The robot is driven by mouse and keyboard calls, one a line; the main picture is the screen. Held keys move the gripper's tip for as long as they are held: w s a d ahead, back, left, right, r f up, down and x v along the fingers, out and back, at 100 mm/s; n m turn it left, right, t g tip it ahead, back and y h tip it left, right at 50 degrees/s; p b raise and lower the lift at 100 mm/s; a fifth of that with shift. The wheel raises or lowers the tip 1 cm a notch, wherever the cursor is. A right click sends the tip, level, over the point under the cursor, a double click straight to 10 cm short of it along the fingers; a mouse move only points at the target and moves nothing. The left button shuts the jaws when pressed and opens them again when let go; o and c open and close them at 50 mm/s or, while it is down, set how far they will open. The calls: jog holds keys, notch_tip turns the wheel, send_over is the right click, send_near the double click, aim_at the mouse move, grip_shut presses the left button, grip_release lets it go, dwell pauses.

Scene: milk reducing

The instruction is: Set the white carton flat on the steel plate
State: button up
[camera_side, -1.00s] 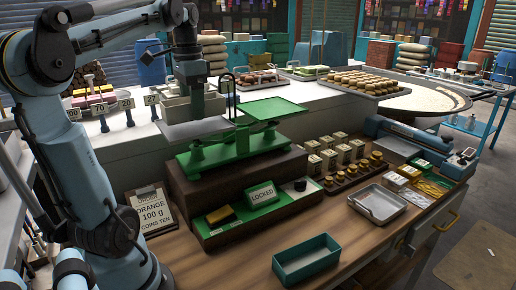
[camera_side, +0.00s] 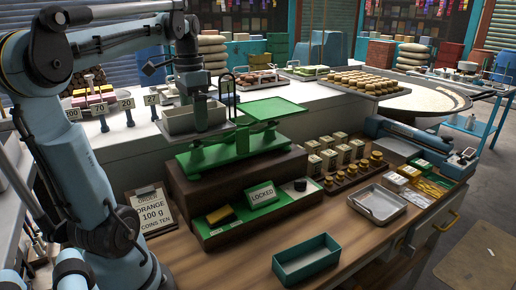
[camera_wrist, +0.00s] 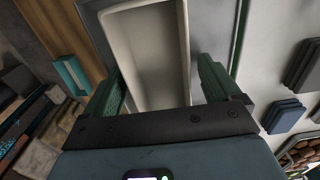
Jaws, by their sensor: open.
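The white carton (camera_side: 188,123) is a shallow, open-topped, cream-white box. In the side view it looks level at the left end of the green balance (camera_side: 222,150). In the wrist view the carton (camera_wrist: 148,55) lies between my fingers with its hollow side facing me. My gripper (camera_side: 200,122) is open, with a green finger on each side of the carton and a narrow gap at the right one. I cannot tell full contact underneath.
The green pan (camera_side: 273,108) at the balance's right end is empty. A LOCKED sign (camera_side: 262,194) stands in front. An order clipboard (camera_side: 148,212), a teal tray (camera_side: 306,262) and a metal tray (camera_side: 379,203) lie on the wooden bench. Price signs (camera_side: 101,112) stand behind at left.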

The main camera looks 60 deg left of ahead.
notch_tip(320, 180, up, 12)
jog(key=shift+r, duration=0.15)
dwell(0.6)
